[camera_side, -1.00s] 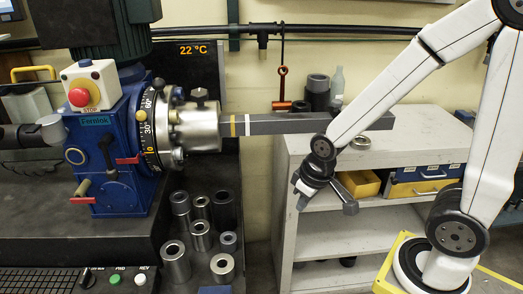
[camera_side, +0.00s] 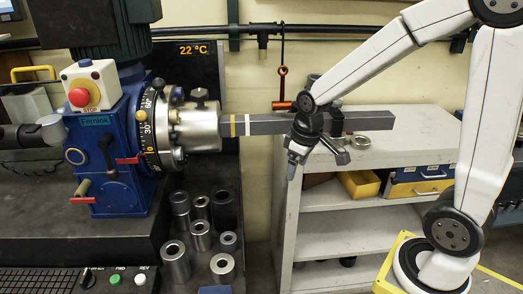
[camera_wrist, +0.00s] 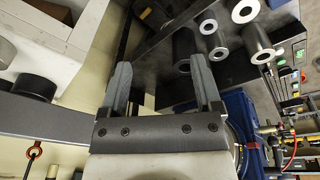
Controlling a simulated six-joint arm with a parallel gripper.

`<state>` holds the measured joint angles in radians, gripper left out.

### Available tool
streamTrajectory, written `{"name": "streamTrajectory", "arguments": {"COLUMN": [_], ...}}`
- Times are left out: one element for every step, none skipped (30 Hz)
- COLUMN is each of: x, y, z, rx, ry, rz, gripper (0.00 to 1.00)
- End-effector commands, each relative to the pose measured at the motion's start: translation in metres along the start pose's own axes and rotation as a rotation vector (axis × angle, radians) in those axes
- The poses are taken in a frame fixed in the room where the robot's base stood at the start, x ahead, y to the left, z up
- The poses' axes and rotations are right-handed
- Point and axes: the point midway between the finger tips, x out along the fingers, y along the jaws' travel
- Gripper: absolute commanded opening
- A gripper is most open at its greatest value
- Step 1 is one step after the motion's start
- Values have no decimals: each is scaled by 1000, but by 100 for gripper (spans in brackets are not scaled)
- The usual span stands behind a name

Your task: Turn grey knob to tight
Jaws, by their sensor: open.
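A dark grey knob (camera_side: 199,94) sticks up from the top of the silver chuck (camera_side: 198,130) in the side view. It is the likeliest grey knob, and I cannot read its setting. A long grey bar (camera_side: 268,126) with yellow and white bands runs right from the chuck. My gripper (camera_side: 316,163) is in front of the bar's right half, well right of the knob, its fingers pointing downward. In the wrist view my gripper (camera_wrist: 163,82) has its two fingers wide apart with nothing between them. I cannot make out the knob there.
The blue machine (camera_side: 118,150) with a red stop button (camera_side: 79,97) stands left. Several metal sleeves (camera_side: 200,236) stand below the chuck. A shelf unit (camera_side: 345,235) is behind my gripper. A red-orange hook (camera_side: 283,85) hangs behind the bar.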

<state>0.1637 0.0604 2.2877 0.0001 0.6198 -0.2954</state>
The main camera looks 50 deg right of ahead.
Motion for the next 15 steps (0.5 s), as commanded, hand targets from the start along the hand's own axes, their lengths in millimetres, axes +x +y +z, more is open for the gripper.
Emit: {"name": "streamTrajectory", "arguments": {"x": [-8, -13, -20, -25, -30, -38, -44, -49, -58, -64, -70, -78, -85, -92, -101], "y": [16, 25, 36, 44, 53, 65, 74, 82, 94, 103, 112, 123, 132, 141, 152], "z": [-9, -14, -18, -22, -25, -29, -31, -33, -36, -37, -38, -38, -39, -38, -38], "rx": [-17, -31, -50, -65, -79, -100, -115, -129, -147, -162, -176, -197, -212, -226, -245], "ry": [-8, -15, -25, -32, -39, -48, -55, -62, -71, -77, -83, -92, -98, -103, -110], "rz": [4, 5, 5, 4, 3, 2, 1, -1, -4, -7, -9, -14, -17, -21, -26], "gripper": [82, 82, 82, 82, 82, 82, 82, 82, 82, 82, 82, 82, 82, 82, 82]}}
